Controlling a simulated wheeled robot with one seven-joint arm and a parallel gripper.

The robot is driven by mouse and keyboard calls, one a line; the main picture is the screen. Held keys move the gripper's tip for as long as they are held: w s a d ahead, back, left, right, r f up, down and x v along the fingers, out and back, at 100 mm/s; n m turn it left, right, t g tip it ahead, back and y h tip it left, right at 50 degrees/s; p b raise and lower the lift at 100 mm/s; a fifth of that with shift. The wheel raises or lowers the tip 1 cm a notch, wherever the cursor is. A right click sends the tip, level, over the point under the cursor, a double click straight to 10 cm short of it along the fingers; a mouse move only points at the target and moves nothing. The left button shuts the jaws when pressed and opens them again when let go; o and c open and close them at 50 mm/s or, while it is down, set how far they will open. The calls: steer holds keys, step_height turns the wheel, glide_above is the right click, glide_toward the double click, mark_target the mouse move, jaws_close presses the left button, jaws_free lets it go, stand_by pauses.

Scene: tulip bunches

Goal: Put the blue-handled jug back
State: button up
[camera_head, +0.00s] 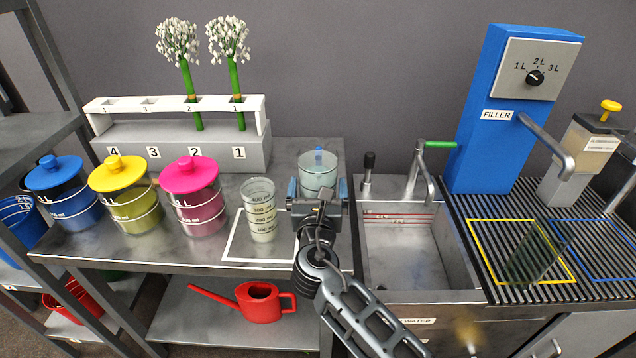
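A clear jug (318,172) stands upright at the right end of the grey bench, with a small blue part, likely its handle, at its far side. My gripper (318,195) is in front of it, its two blue-padded fingers spread about as wide as the jug, one toward each side. I cannot tell whether they touch it. The jug's base is hidden behind my gripper, so I cannot tell whether it rests on the bench.
A graduated beaker (260,215) stands close left of my gripper in a white outline. Lidded blue, yellow and pink pots line the bench. A sink (405,255) lies right. Beyond are a blue filler (500,120) and a slatted grate (480,215) with yellow and blue outlines.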

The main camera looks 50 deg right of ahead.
steer(key=v, duration=0.9)
steer(key=shift+s+a+b, duration=0.3)
steer(key=shift+b, duration=0.1)
steer(key=s+a+f+m+t+y, duration=0.1)
steer(key=s+a+f+m+y, duration=0.35)
steer(key=s, duration=0.35)
steer(key=s+a+f+m+y, duration=0.4)
steer(key=s+a+f+y, duration=0.1)
steer(key=s+y, duration=0.15)
steer(key=s+a+r+m+t+y, duration=0.1)
steer(key=s+a+r+m, duration=0.1)
steer(key=s+r+m, duration=0.5)
steer(key=s+a+r+m+t+y, duration=0.2)
steer(key=s+r+m, duration=0.5)
steer(key=m, duration=0.3)
steer(key=shift+s+a, duration=0.35)
steer(key=shift+s, duration=0.25)
